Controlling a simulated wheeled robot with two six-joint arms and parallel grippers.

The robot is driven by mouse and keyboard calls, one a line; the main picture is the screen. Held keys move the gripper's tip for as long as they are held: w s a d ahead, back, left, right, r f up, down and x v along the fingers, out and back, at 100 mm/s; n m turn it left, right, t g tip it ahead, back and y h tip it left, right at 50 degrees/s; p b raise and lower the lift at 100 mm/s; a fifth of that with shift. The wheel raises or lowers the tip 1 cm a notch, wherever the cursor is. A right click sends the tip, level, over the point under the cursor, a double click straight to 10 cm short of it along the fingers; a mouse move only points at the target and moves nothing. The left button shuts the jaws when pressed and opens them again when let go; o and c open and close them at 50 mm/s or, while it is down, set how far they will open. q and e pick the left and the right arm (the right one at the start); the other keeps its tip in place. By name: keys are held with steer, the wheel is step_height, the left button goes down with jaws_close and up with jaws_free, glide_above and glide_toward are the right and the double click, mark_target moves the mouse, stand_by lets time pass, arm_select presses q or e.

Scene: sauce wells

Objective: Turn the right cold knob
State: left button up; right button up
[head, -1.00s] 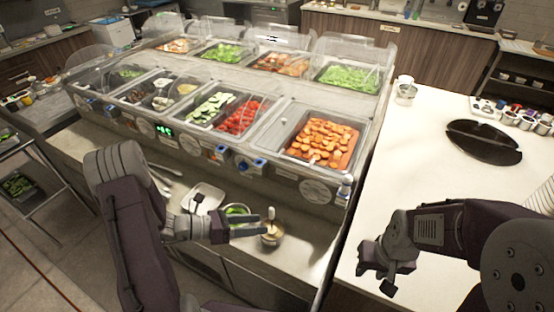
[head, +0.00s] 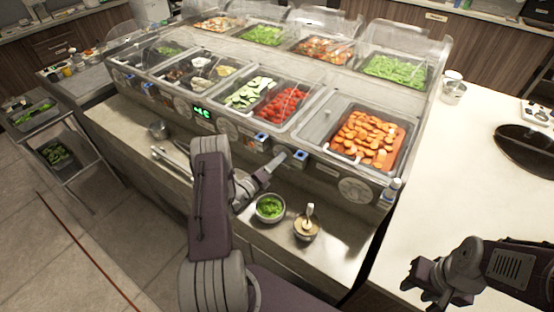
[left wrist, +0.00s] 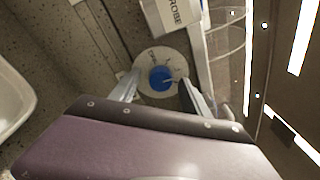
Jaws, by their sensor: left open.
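A blue knob (left wrist: 161,78) on a round white dial plate (left wrist: 150,58) shows in the left wrist view, between the two fingers of my left gripper (left wrist: 159,82). The fingers are apart, and I cannot tell whether they touch the knob. In the head view my left gripper (head: 277,160) is at the counter's front panel, just left of the right blue knob (head: 301,155). Another blue knob (head: 262,138) sits further left on the panel. My right gripper (head: 424,284) hangs at the lower right, away from the panel; its finger gap is unclear.
A bowl of green food (head: 270,208) and a cup with a spoon (head: 306,226) stand on the ledge below the panel. A carrot pan (head: 404,128) is above. A label plate (left wrist: 172,15) is beyond the dial. The white counter (head: 455,190) is mostly clear.

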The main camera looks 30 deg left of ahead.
arm_select(q)
steer(key=shift+w+d+r, duration=0.1)
steer(key=shift+w+d, duration=0.1)
steer(key=shift+a, duration=0.1)
steer(key=shift+c, duration=0.8)
jaws_close()
steer(key=shift+m+g+y+b, duration=0.35)
steer(key=shift+m+b, duration=0.75)
steer(key=shift+m, duration=3)
